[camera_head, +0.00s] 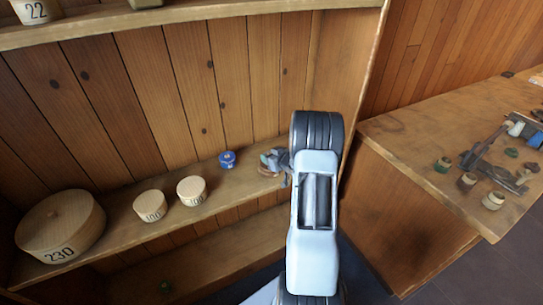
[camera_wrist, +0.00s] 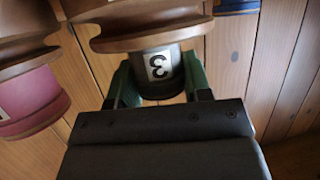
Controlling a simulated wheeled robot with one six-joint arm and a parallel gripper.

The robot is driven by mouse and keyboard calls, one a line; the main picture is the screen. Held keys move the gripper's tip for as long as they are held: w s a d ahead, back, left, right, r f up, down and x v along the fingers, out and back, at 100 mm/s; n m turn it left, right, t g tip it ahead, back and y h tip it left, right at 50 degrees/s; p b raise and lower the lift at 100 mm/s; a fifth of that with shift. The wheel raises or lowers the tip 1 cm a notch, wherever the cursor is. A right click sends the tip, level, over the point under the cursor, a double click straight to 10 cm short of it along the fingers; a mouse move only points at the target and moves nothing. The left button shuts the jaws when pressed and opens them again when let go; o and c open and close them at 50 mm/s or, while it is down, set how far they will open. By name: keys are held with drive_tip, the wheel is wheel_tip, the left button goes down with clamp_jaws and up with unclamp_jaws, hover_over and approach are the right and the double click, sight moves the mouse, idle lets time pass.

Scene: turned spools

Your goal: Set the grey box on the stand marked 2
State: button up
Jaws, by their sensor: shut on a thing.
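In the wrist view, the green fingers of my gripper (camera_wrist: 155,85) are shut on a dark grey turned piece (camera_wrist: 153,70) with a wooden flange. Its white label seems to read 3. In the head view, my gripper (camera_head: 281,160) is at the shelf, beside a small wooden piece (camera_head: 268,166) that it partly hides. I cannot make out a separate grey box or a stand marked 2 in either view.
A wood piece with a pink band (camera_wrist: 35,110) is close left of my gripper. A bench (camera_head: 400,135) with several small things stands right.

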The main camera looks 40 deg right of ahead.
drive_tip(key=shift+f, duration=0.25)
drive_tip(key=o, duration=0.9)
drive_tip(key=shift+r, duration=0.1)
